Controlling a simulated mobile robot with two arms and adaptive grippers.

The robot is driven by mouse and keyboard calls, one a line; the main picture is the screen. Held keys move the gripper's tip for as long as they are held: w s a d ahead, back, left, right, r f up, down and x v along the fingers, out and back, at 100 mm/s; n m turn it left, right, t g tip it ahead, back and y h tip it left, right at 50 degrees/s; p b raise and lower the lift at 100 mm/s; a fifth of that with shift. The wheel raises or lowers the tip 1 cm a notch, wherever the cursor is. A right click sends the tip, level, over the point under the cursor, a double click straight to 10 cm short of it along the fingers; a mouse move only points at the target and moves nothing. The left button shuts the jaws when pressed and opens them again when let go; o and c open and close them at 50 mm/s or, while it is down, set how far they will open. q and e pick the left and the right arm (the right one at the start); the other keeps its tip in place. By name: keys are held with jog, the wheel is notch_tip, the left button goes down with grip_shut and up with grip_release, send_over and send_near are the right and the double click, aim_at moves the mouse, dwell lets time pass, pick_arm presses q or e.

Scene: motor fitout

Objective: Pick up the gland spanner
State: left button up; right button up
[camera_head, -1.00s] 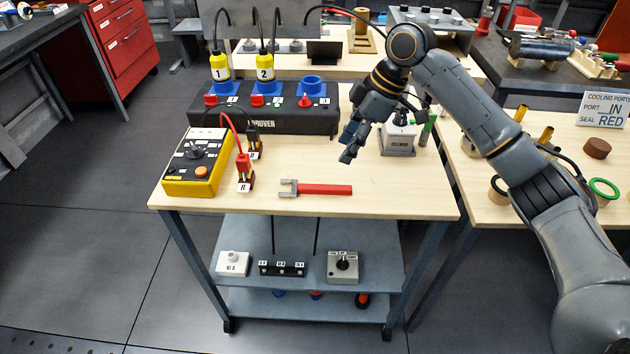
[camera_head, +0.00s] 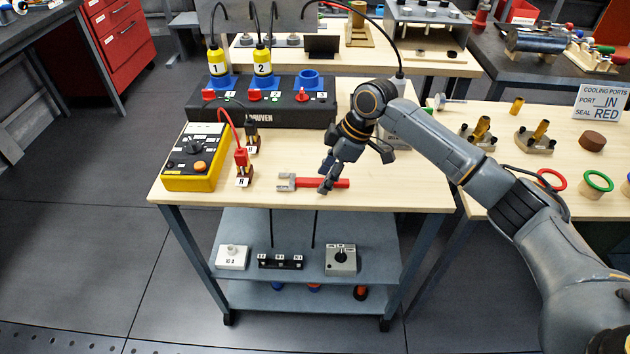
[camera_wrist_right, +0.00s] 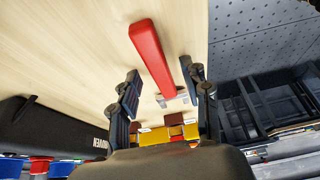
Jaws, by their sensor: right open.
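The gland spanner (camera_head: 306,183) lies flat near the front edge of the wooden cart top. It has a red handle and a grey forked head at its left end. My right gripper (camera_head: 327,186) is over the handle, hiding part of it. In the right wrist view the red handle (camera_wrist_right: 152,60) runs between the two open fingers of my right gripper (camera_wrist_right: 162,85). I cannot tell whether the fingers touch it. The head end is farther down that view, near the fingers. My left gripper is not in view.
A yellow meter box (camera_head: 196,157) stands left of the spanner, with a red plug (camera_head: 241,160) on a stand beside it. A long black block (camera_head: 270,105) with blue sockets stands behind. The lower shelf (camera_head: 300,235) holds small parts. A second table stands right.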

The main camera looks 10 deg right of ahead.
grip_shut()
jog(key=shift+r, duration=0.15)
jog(key=shift+r, duration=0.6)
jog(key=s+a+r+b, duration=0.1)
jog(key=s+a+r, duration=0.3)
jog(key=s+r, duration=0.7)
jog(key=shift+s+r, duration=0.35)
jog(key=shift+s, duration=0.85)
jog(key=shift+a, duration=0.1)
jog(key=c, duration=0.7)
grip_release()
grip_shut()
